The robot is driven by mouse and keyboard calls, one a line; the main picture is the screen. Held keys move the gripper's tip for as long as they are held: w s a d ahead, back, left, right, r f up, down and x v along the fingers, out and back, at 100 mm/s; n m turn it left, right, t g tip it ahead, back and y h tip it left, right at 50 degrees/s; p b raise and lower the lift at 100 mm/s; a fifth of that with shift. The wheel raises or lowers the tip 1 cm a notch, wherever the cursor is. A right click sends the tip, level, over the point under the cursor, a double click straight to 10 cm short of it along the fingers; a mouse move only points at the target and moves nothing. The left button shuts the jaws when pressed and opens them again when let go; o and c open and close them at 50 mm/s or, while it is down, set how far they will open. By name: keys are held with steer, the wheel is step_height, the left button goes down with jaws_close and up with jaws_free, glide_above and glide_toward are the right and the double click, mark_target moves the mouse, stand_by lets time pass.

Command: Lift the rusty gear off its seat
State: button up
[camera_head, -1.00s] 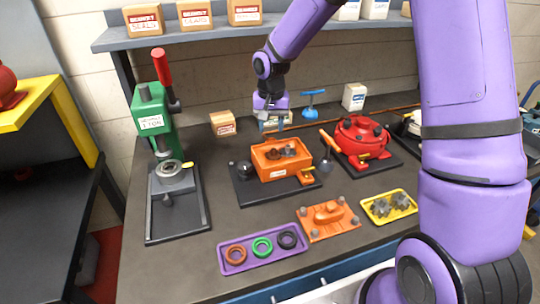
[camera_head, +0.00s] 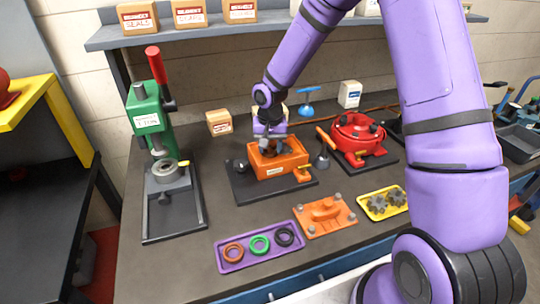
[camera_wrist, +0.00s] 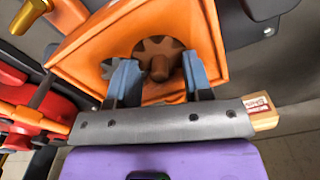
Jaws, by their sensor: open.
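The orange gear housing (camera_head: 290,160) sits on a dark base plate on the bench. In the wrist view, the rusty brown gear (camera_wrist: 158,48) lies inside the housing (camera_wrist: 212,42), with a brown hub standing up at its middle. I cannot tell how deep the fingertips reach. In the head view my gripper (camera_head: 272,145) is over the housing and hides most of the gear.
A green press (camera_head: 150,120) stands left, a red round housing (camera_head: 357,135) right. In front lie a purple tray (camera_head: 228,265) of rings, an orange cover (camera_head: 325,215) and a yellow tray (camera_head: 371,215) with grey gears. A small box (camera_head: 219,123) stands behind.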

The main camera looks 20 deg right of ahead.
mark_target(271, 147)
jaws_close()
steer(key=shift+r, duration=0.2)
steer(key=shift+r, duration=0.25)
steer(key=r, duration=0.3)
steer(key=shift+s, duration=0.3)
steer(key=s+d+r, duration=0.1)
steer(key=s+r, duration=0.1)
steer(key=s, duration=0.5)
steer(key=s+d+r, duration=0.1)
steer(key=s+r, duration=0.1)
steer(key=s, duration=0.6)
steer(key=shift+d, duration=0.4)
steer(key=shift+s+r, duration=0.1)
